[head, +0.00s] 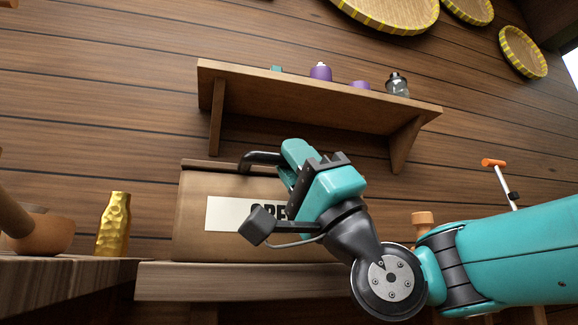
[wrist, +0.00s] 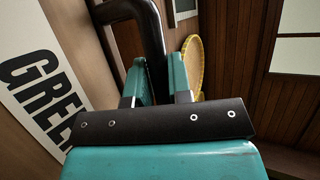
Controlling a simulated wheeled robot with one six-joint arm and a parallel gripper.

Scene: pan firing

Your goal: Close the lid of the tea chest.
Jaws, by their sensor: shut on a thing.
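The tea chest (head: 192,215) is a brown wooden box on a shelf, with a white label partly hidden behind my gripper. A black bar handle (head: 262,157) shows at its top. My gripper (head: 290,163) is at the handle, with its fingers shut on it. In the wrist view the black handle (wrist: 152,35) runs between the two teal fingers (wrist: 156,80), and the label (wrist: 32,75) reads "GREE" at the left. My gripper and arm hide the chest's right part. I cannot tell how far the lid stands open.
A wall shelf (head: 300,88) with small purple jars and a glass bottle hangs above the chest. A gold vase (head: 114,225) and a brown bowl (head: 45,232) stand to the left. A wooden stopper-like thing (head: 422,222) is behind my arm.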

